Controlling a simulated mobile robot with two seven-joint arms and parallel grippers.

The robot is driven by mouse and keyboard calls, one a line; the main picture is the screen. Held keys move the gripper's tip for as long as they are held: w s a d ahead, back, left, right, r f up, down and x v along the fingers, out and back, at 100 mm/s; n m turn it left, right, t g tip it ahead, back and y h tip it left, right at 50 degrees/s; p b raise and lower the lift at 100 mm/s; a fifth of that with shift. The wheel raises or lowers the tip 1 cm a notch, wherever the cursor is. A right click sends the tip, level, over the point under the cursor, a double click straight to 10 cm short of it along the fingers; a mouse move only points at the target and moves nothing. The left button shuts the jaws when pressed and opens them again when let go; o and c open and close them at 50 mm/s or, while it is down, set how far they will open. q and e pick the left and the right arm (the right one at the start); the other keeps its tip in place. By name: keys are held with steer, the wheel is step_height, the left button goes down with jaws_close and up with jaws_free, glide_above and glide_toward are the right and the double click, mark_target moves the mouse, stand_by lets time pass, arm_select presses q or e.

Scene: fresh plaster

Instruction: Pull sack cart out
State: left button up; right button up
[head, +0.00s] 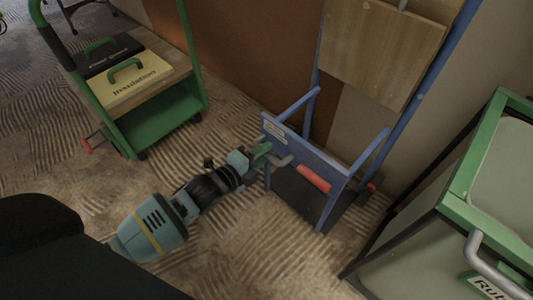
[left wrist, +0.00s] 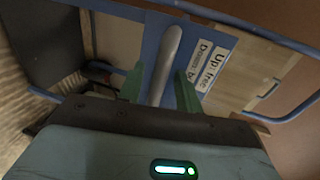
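The sack cart, a blue frame (head: 303,157) with a wooden board (head: 382,52), stands against the wall right of centre in the head view. A grey bar handle (left wrist: 168,58) sticks out from its blue front panel, beside a white label reading "Up: free". My left gripper (head: 262,155) is at that panel. In the left wrist view its green fingers (left wrist: 160,88) are apart, one on each side of the grey bar, with gaps visible. I cannot tell how deep the bar sits between them. My right gripper is not in view.
A green trolley (head: 160,120) with a black case (head: 108,52) and a cream "Insulation" case (head: 130,82) stands at left. A green-framed bin (head: 455,205) with a grey handle stands close on the cart's right. Ridged floor (head: 240,250) in front is clear.

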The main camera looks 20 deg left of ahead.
arm_select(q)
steer(key=shift+w+d+f, duration=0.15)
steer(key=shift+w+d, duration=0.05)
steer(key=shift+w, duration=0.45)
jaws_close()
